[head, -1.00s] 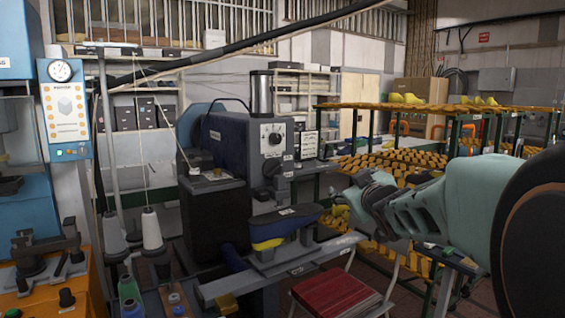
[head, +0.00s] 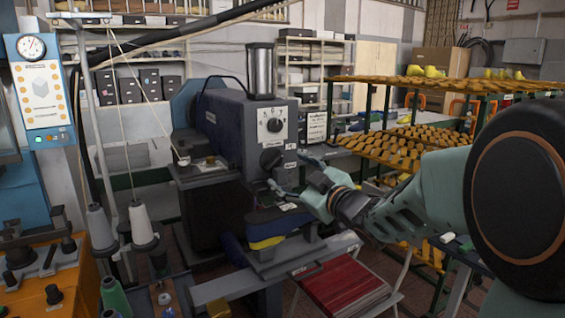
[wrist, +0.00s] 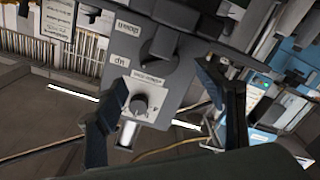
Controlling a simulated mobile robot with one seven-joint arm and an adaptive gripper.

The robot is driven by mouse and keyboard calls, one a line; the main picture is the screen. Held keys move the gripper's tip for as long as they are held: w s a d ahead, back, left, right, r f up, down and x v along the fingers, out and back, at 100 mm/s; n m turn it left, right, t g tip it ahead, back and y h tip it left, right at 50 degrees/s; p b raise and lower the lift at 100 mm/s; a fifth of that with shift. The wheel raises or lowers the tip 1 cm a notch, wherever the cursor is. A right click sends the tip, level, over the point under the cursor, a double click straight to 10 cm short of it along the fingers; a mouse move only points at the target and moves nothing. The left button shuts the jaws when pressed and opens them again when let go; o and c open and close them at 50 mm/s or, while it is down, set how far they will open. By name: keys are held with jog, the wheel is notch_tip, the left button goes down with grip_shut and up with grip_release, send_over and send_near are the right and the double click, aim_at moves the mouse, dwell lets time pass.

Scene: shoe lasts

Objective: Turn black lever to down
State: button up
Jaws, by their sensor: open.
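The black lever (head: 271,158) is on the front of a grey machine head (head: 280,130), below a round dial. In the wrist view, which is upside down, the black lever (wrist: 160,46) shows between and beyond my fingers, next to small white labels, one apparently reading "up". Its exact angle is hard to tell. My gripper (head: 288,172) is open and empty in front of the machine, slightly right of and below the lever. The wrist view shows both fingers of my gripper (wrist: 160,84) spread wide, apart from the lever.
The dial knob (wrist: 140,104) on a white plate sits near the lever. A blue-and-yellow shoe form (head: 268,230) rests below my gripper. A red stool (head: 345,288) stands below, racks of shoe lasts (head: 410,145) on the right, thread cones (head: 141,222) at left.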

aim_at(276, 162)
jog(key=x, duration=0.6)
jog(key=shift+w+a+p, duration=0.1)
jog(key=shift+w+p, duration=0.15)
jog(key=shift+p, duration=0.15)
jog(key=c, duration=1.2)
